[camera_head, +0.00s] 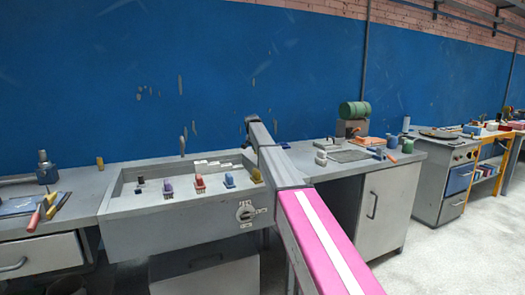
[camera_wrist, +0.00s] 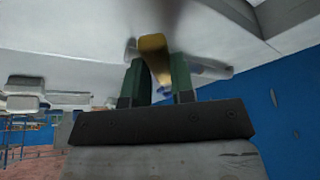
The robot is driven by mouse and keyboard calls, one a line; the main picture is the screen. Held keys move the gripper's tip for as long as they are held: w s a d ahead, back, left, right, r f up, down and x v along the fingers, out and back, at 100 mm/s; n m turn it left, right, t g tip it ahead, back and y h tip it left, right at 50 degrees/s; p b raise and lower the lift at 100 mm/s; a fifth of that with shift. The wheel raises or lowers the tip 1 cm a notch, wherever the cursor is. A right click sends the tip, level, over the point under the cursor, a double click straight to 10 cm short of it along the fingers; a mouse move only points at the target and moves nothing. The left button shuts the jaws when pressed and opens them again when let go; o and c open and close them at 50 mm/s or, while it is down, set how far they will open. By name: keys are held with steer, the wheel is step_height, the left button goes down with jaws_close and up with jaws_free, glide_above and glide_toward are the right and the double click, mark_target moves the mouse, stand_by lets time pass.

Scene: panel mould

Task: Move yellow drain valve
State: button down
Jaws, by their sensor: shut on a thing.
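The yellow drain valve (camera_wrist: 153,45) stands between the two green fingers of my gripper (camera_wrist: 158,66) in the wrist view. The fingers are shut on it, close to a pale grey surface. In the head view a small yellow piece (camera_head: 257,176), which looks like this valve, shows at the right end of the grey panel mould (camera_head: 190,238), next to my arm. My gripper cannot be made out clearly there. Whether the valve touches the panel is not clear.
A cabinet bench (camera_head: 385,210) is at right.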

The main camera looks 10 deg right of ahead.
steer(key=m, duration=0.1)
steer(key=w+a+m, duration=0.1)
steer(key=w+a+m+g, duration=0.1)
steer(key=shift+w+a+m+h, duration=0.2)
steer(key=shift+a+m+h, duration=0.05)
steer(key=shift+m+h, duration=0.15)
steer(key=shift+w+a+m+g+h, duration=0.2)
steer(key=shift+w+a+m+g, duration=0.2)
steer(key=shift+w+m, duration=0.45)
steer(key=shift+w+a+m+g+h, duration=0.2)
steer(key=shift+w+a+m+g, duration=0.2)
steer(key=shift+m, duration=0.85)
steer(key=shift+w, duration=0.15)
steer(key=c, duration=1)
jaws_free()
steer(key=shift+o, duration=0.2)
steer(key=v, duration=1.1)
